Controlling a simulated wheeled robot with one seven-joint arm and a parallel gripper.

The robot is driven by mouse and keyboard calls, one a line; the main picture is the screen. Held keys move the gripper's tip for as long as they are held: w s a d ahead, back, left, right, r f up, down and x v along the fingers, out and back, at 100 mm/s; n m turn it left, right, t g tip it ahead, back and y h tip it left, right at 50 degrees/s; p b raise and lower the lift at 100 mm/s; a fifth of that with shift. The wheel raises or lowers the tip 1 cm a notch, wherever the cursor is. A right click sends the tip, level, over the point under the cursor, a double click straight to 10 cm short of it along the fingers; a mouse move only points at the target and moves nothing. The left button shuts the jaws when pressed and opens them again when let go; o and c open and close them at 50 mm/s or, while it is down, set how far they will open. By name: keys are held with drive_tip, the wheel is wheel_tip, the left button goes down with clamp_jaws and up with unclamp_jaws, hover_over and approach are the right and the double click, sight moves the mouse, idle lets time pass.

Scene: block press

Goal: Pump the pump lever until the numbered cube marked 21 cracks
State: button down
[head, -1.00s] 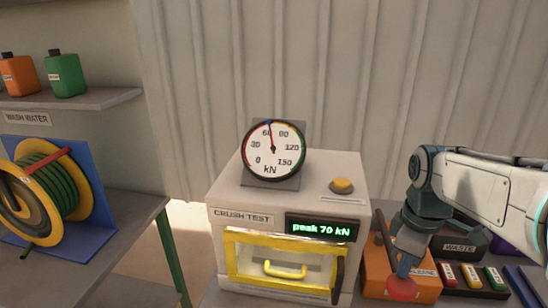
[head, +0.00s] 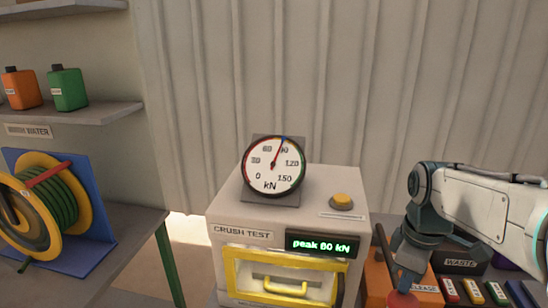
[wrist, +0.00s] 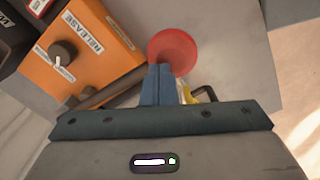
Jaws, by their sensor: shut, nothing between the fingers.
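The pump lever is a dark bar (head: 383,248) with a red knob (head: 403,300) at its end, beside an orange pump box (head: 376,285). My gripper (head: 408,282) is shut and empty, with its fingertips at the knob. In the wrist view the shut fingers (wrist: 160,72) overlap the near side of the red knob (wrist: 178,48); whether they touch it I cannot tell. The crush test press (head: 235,222) has its yellow-framed door (head: 232,272) shut. The gauge (head: 262,172) needle is near 80, and the display (head: 318,246) reads peak 80 kN. I cannot make out the cube marked 21.
A yellow button (head: 342,200) is on top of the press. The orange box carries a black release dial (wrist: 62,53). A waste bin (head: 461,262) and small coloured blocks (head: 473,291) lie at the right. A hose reel (head: 45,205) stands on the left bench.

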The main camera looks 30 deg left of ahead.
wheel_tip(320, 180, up, 11)
drive_tip(key=p, duration=0.8)
drive_tip(key=shift+f, duration=0.2)
drive_tip(key=shift+f+b, duration=0.4)
drive_tip(key=shift+f, duration=1.75)
idle(0.9)
wheel_tip(320, 180, down, 9)
drive_tip(key=b, duration=0.6)
drive_tip(key=shift+f+b, duration=0.15)
drive_tip(key=shift+b, duration=0.25)
drive_tip(key=shift+r, duration=0.2)
wheel_tip(320, 180, up, 13)
drive_tip(key=p, duration=1.1)
drive_tip(key=shift+r, duration=0.15)
